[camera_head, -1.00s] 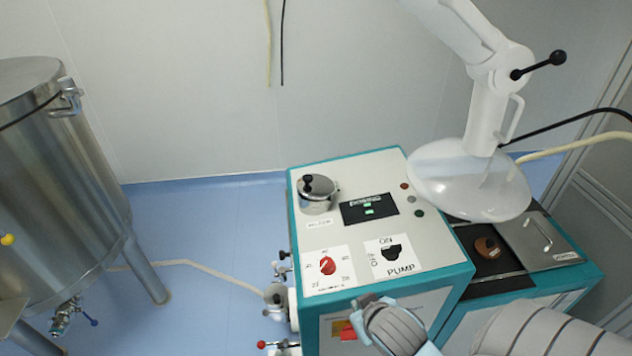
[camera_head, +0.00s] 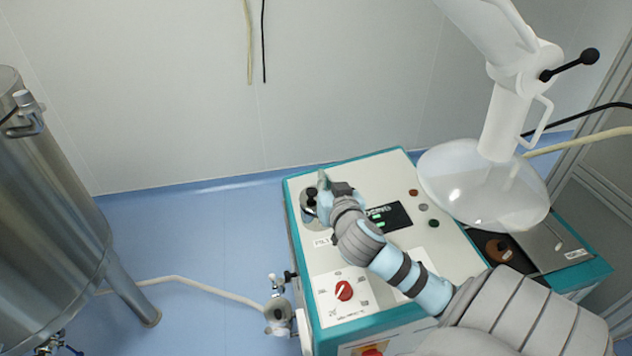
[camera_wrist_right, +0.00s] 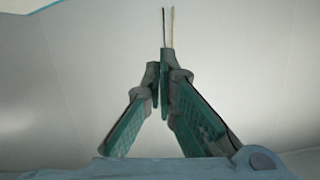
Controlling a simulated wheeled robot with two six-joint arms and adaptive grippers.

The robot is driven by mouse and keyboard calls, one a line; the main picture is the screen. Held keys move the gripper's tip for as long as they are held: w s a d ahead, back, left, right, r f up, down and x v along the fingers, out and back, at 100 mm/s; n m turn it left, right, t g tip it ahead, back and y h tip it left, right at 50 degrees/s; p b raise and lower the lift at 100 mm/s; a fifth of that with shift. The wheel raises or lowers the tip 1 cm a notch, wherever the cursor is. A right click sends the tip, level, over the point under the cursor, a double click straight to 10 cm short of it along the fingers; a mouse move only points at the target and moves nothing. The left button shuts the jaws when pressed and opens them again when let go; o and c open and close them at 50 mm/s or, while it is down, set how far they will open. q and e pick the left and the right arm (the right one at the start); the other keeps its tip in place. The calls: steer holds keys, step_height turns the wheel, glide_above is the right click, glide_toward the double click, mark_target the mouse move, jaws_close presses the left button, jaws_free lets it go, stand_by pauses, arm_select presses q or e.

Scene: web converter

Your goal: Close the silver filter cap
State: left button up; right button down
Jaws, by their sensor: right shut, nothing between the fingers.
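The silver filter cap (camera_head: 308,214), round with a black knob, sits at the back left of the machine's top panel. My right gripper (camera_head: 322,180) is at the cap, over its right side, and hides part of it. I cannot tell whether they touch. The right wrist view shows the gripper's fingertips (camera_wrist_right: 164,68) together with nothing between them. The cap does not show in that view. My left gripper is out of view.
The panel also carries a red dial (camera_head: 344,290), a dark display (camera_head: 388,218) and small buttons. A clear dome (camera_head: 480,190) on a white arm hangs at the right. A steel tank (camera_head: 45,215) stands at the left. Blue floor lies between.

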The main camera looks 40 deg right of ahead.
steer(key=x, duration=0.3)
steer(key=f+x, duration=0.1)
steer(key=x, duration=0.2)
steer(key=shift+f, duration=0.15)
steer(key=shift+w+a+f+b, duration=0.1)
steer(key=shift+f+b, duration=0.15)
steer(key=shift+f, duration=0.35)
steer(key=shift+w+a+f+b, duration=0.1)
steer(key=shift+f+b, duration=0.1)
steer(key=shift+f, duration=0.4)
steer(key=shift+s+a+f, duration=0.1)
steer(key=shift+s+f, duration=0.05)
steer(key=shift+f, duration=0.1)
steer(key=shift+s, duration=0.15)
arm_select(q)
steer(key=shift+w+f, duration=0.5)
